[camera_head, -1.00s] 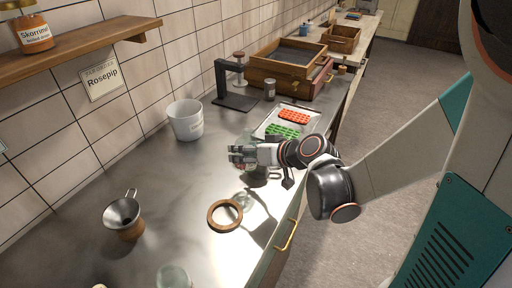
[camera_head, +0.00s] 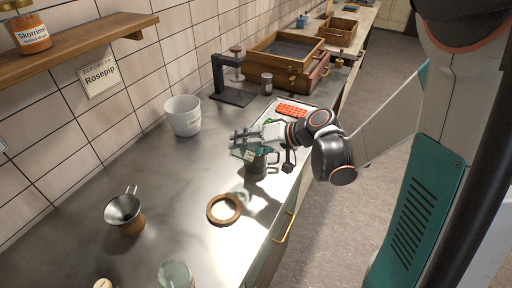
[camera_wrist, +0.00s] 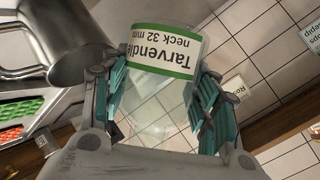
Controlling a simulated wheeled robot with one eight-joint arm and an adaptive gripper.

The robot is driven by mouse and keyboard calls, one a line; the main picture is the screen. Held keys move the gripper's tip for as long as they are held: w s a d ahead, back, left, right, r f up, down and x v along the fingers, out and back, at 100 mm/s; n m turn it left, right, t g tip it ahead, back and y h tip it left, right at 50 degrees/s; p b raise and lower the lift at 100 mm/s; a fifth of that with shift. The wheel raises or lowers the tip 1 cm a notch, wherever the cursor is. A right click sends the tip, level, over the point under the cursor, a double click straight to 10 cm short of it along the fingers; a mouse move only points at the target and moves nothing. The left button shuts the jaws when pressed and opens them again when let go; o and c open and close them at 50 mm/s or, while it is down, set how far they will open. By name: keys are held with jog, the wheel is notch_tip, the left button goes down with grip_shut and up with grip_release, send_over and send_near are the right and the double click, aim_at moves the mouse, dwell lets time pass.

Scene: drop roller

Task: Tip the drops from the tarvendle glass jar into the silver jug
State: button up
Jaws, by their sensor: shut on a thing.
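The tarvendle glass jar is clear, with a white and green label reading "Tarvendle neck 32 mm" (camera_wrist: 165,50) in the wrist view. My gripper (camera_head: 240,140) is shut on it, with a finger on each side in the wrist view (camera_wrist: 150,95). Tiles show through the glass, and I make out no drops in it. The silver jug (camera_head: 257,163) stands on the counter just below my gripper in the head view, partly hidden by it. The jug also shows large and close beside the jar at upper left in the wrist view (camera_wrist: 62,40). The jar looks tilted.
A tray with red (camera_head: 292,110) and green moulds lies behind my gripper. The counter's left middle is clear.

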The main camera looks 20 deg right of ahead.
jog(key=shift+s+r+m+g, duration=0.1)
jog(key=shift+r+m+g, duration=0.1)
jog(key=shift+m+g, duration=0.1)
jog(key=shift+a+f+y, duration=0.1)
jog(key=shift+f+y, duration=0.1)
jog(key=shift+y, duration=0.1)
jog(key=shift+s+a+f+m+g+y+b, duration=0.1)
jog(key=shift+f+m+g+y+b, duration=0.2)
jog(key=shift+m, duration=0.2)
jog(key=shift+f+m+g+y+b, duration=0.15)
jog(key=shift+m+g+y, duration=0.05)
jog(key=shift+m+y, duration=0.25)
jog(key=shift+r+m+g+y+p, duration=0.25)
jog(key=shift+r+m+g+p, duration=0.1)
jog(key=shift+r+m, duration=0.15)
jog(key=shift+f+m+y+b, duration=0.3)
jog(key=shift+m+y+b, duration=0.15)
jog(key=shift+m+y, duration=0.15)
jog(key=shift+w+d+f+m+g+y+b, duration=0.3)
jog(key=shift+m+y+b, duration=0.25)
jog(key=shift+b, duration=0.7)
jog(key=shift+d+r+m+g+y+b, duration=0.1)
jog(key=shift+r+m+g+y+b, duration=0.15)
jog(key=shift+r+m+y+b, duration=0.15)
jog(key=shift+w+d+m+y+b, duration=0.1)
jog(key=shift+w+m+y+b, duration=0.15)
jog(key=shift+m+b, duration=0.3)
jog(key=shift+d+f+b, duration=0.1)
jog(key=shift+f+b, duration=0.15)
jog(key=shift+b, duration=0.25)
